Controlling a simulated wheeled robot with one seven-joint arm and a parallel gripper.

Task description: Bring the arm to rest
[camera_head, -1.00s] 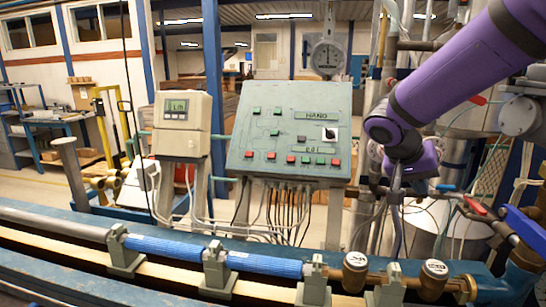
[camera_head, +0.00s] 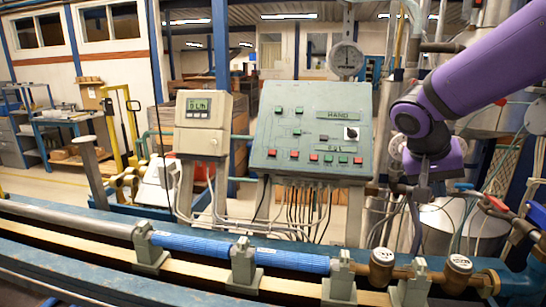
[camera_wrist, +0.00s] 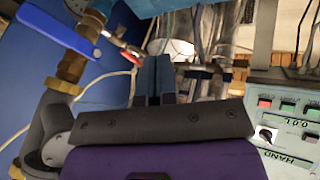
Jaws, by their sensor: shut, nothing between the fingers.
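My purple arm (camera_head: 480,70) reaches in from the upper right in the head view. My gripper (camera_head: 422,192) hangs from it, pointing down, to the right of the control panel and clear of it. In the wrist view my gripper (camera_wrist: 158,80) shows two dark fingers side by side, closed together with nothing between them. The green control panel (camera_head: 312,125) has several buttons and a black knob (camera_head: 352,133). Part of the same panel shows at the right of the wrist view (camera_wrist: 290,125).
A bench with a blue pipe (camera_head: 290,260) and brass meters (camera_head: 382,265) runs across the front. A meter display box (camera_head: 203,122) stands left of the panel. Pipes and a red-handled valve (camera_head: 497,204) lie to the right; a blue-handled valve (camera_wrist: 58,27) shows in the wrist view.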

